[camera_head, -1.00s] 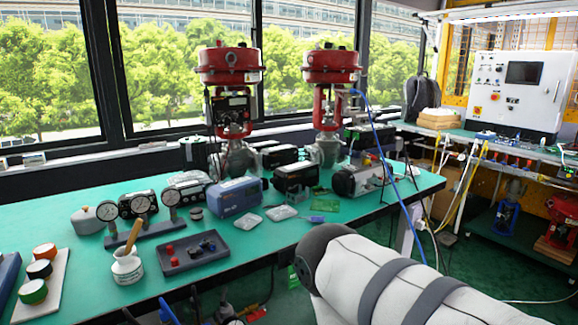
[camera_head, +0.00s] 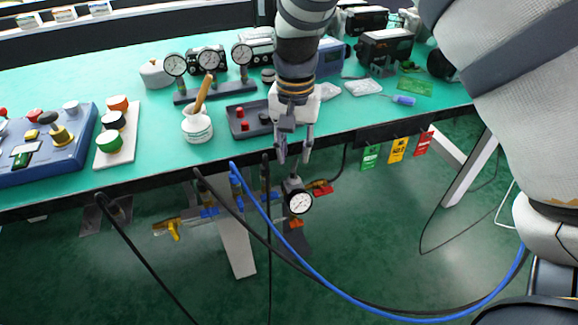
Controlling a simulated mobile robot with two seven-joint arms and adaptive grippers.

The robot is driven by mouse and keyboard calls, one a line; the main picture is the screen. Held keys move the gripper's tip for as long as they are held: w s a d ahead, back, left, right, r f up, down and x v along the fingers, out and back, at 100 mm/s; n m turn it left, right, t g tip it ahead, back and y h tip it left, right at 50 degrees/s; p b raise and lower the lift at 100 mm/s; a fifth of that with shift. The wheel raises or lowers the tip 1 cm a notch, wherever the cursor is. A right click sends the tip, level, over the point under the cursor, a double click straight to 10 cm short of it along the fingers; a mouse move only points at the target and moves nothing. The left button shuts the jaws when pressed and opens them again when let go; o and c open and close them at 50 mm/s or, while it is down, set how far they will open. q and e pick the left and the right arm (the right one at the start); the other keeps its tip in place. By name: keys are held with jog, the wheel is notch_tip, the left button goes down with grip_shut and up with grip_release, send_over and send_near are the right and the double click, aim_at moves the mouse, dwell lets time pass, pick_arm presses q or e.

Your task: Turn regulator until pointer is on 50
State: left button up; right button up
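A small white round gauge (camera_head: 299,202) hangs below the front edge of the table, on a dark regulator body (camera_head: 291,184). Its pointer and numbers are too small to read. My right gripper (camera_head: 295,152) points down just above the gauge and regulator, in front of the table edge. Its two fingers are apart with nothing seen between them. A gap shows between the fingertips and the regulator, and I cannot tell the depth between them. My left gripper is not in view.
The green table (camera_head: 60,88) carries a three-gauge stand (camera_head: 212,93), a white pot (camera_head: 197,126), a dark tray (camera_head: 240,122) and a blue button box (camera_head: 45,145). Blue and black hoses (camera_head: 300,262) loop below the edge. Coloured tags (camera_head: 397,150) hang at right.

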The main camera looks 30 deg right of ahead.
aim_at(294, 167)
notch_tip(294, 167, down, 6)
jog(key=shift+r, duration=0.1)
grip_shut()
dwell(0.4)
